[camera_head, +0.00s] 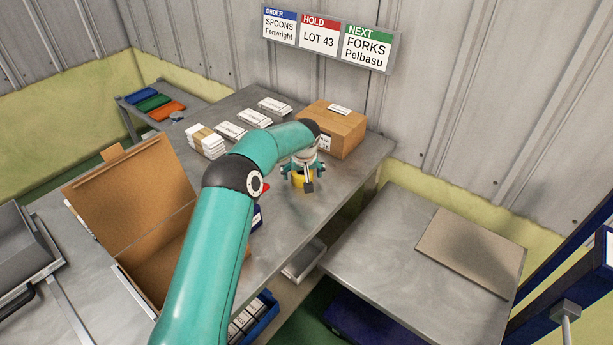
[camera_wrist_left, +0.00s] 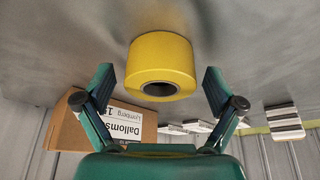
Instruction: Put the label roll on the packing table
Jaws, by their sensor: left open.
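The yellow label roll (camera_head: 298,181) is at the grey metal table (camera_head: 342,172), near its right edge and in front of a closed brown carton. My left gripper (camera_head: 303,176) is over the roll and partly hides it. In the left wrist view the roll (camera_wrist_left: 162,66) shows whole, with a dark core hole, against the grey table top (camera_wrist_left: 50,45). The open fingers of the left gripper (camera_wrist_left: 161,90) stand to either side of the roll, with gaps between. My right gripper is not in view.
The closed carton (camera_head: 335,130) stands close behind the gripper. White packs (camera_head: 205,141) lie further back. An open carton (camera_head: 130,200) is at the left. A lower grey table (camera_head: 385,265) at the right bears a flat brown board (camera_head: 470,250).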

